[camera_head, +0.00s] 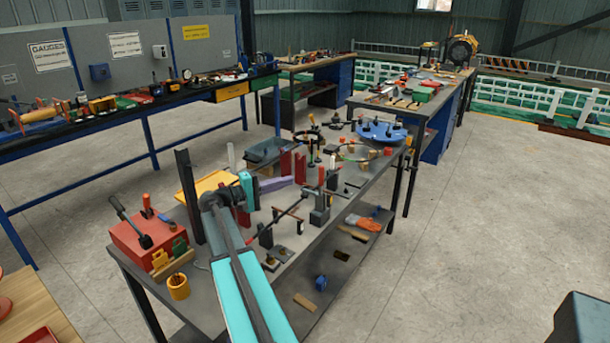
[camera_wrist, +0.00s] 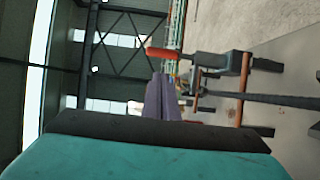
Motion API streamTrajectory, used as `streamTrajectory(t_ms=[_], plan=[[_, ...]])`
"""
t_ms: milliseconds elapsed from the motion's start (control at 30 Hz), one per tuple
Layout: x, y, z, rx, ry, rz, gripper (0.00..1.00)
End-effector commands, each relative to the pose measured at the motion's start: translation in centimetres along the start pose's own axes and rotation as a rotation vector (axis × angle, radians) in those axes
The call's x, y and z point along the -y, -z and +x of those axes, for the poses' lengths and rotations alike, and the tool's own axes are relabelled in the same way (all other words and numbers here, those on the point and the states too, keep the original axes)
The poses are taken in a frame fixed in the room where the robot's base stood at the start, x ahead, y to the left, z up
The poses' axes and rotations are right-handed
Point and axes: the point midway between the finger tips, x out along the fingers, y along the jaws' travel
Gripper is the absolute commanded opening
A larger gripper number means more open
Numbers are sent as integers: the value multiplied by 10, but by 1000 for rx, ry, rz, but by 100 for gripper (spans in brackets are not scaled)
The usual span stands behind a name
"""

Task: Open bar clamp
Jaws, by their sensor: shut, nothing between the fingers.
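The bar clamp (camera_head: 289,213) stands on the grey bench, right of the middle. It has a long dark bar, dark upright parts near both ends and a red handle on top. In the wrist view its dark bar (camera_wrist: 262,98) runs sideways to the right edge, with the red handle (camera_wrist: 165,53) at the upper middle. My gripper (camera_head: 291,181) has purple fingers and a teal body, and is held level behind the clamp, apart from it. Its purple fingers (camera_wrist: 160,80) are together and empty in the wrist view. I cannot tell how far apart the clamp's jaws are.
A dark upright post (camera_head: 190,195) and red blocks (camera_head: 299,167) are near my arm. A blue round plate (camera_head: 382,132) lies toward the back.

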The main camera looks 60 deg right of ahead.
Motion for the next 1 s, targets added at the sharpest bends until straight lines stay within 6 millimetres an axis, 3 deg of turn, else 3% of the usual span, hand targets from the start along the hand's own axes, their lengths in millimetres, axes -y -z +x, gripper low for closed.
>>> streamTrajectory(t_ms=[167, 367, 1000], plan=[[0, 2, -4, -8, 0, 0, 0], [-1, 3, 4, -11, 0, 0, 0], [-1, 5, 81, -14, 0, -1, 0]])
